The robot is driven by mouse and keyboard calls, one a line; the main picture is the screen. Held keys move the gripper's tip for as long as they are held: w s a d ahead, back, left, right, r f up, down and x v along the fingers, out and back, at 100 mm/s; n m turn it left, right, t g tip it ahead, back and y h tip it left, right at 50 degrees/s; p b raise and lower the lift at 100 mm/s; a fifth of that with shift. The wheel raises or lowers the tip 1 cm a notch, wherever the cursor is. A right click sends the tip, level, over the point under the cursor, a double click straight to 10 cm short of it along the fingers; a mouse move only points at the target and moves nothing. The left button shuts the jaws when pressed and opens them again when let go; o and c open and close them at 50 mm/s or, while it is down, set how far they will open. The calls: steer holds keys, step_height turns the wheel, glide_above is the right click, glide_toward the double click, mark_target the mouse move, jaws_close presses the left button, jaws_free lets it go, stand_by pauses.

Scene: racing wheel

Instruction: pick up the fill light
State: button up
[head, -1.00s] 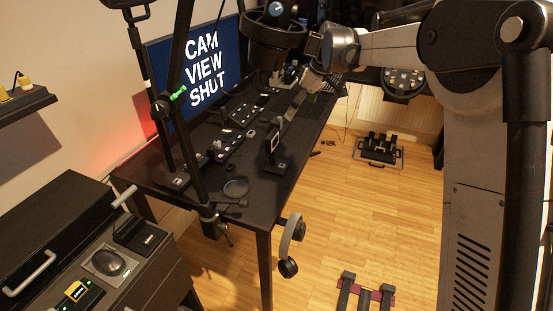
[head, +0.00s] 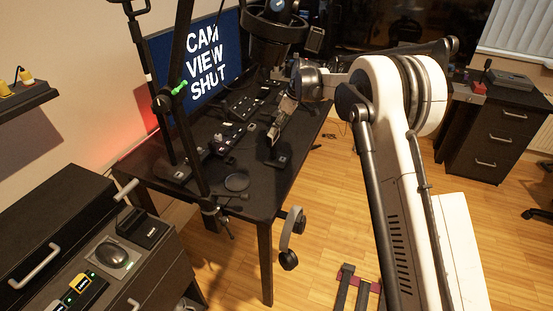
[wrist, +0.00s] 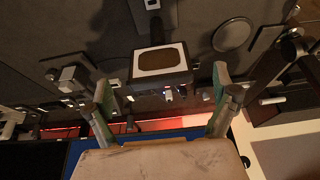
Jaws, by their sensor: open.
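The fill light looks to be the small dark panel with a pale frame around a brown face (wrist: 160,62), on a short stand, in the middle of the wrist view. In the head view its dark base (head: 278,161) shows on the desk, while its panel is largely hidden by my gripper (head: 274,132). In the wrist view my gripper (wrist: 162,90) is open, one green-padded finger on each side of the panel's near edge. I see gaps between the fingers and the panel. Nothing is held.
The black desk (head: 262,203) carries button boxes (head: 228,138) and a round dark disc (head: 237,182). A boom stand (head: 187,130) rises left of the light, before the monitor (head: 210,65). A headset (head: 291,238) hangs at the desk's front edge.

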steer(key=shift+x, duration=3.4)
steer(key=c, duration=1.9)
steer(key=shift+r, duration=0.1)
